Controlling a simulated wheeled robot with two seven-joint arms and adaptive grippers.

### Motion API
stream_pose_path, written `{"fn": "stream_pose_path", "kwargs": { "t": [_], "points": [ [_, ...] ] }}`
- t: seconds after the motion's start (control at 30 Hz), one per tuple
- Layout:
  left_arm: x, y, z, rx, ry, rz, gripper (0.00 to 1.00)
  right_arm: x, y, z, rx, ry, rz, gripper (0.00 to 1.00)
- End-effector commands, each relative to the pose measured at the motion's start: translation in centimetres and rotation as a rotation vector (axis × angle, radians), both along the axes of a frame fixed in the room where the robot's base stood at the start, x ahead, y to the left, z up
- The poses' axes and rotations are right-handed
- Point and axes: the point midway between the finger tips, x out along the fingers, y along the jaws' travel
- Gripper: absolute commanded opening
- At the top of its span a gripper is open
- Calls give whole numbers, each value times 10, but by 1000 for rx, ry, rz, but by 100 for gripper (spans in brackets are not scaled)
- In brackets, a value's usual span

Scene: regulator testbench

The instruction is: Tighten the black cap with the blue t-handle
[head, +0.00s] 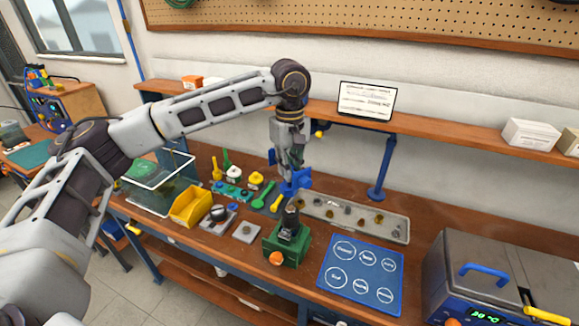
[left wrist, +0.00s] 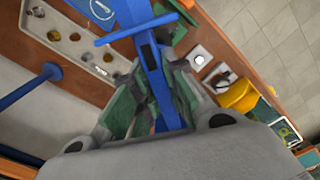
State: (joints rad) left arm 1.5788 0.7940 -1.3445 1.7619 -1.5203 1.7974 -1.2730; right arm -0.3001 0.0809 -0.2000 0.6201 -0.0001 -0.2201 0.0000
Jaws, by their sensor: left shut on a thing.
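My left gripper (head: 291,163) is shut on the blue t-handle (head: 297,181), which hangs below its fingers. In the left wrist view the t-handle (left wrist: 149,58) runs out between the green-padded fingers (left wrist: 154,100), with its crossbar across the shaft. The black cap (head: 290,222) sits upright in a green fixture (head: 287,246) with an orange knob, on the bench. In the head view the t-handle is just above the cap in the picture; I cannot tell whether they touch. The cap is not clear in the left wrist view. My right gripper is not in view.
A long metal tray (head: 400,228) of small parts lies behind the fixture. A blue marked mat (head: 360,276) and a grey heated box (head: 490,275) stand to its right. A yellow bin (head: 190,207), small plates and several tools crowd the left. A shelf (head: 440,134) runs along the back.

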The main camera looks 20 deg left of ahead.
Motion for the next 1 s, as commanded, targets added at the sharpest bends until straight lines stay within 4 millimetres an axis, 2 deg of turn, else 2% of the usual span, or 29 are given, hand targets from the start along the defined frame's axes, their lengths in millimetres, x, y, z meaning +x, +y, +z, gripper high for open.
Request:
{"fn": "stream_pose_path", "kwargs": {
  "t": [1.0],
  "points": [
    [-3,-1,1,0,-2,-786,0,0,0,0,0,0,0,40]
  ]
}}
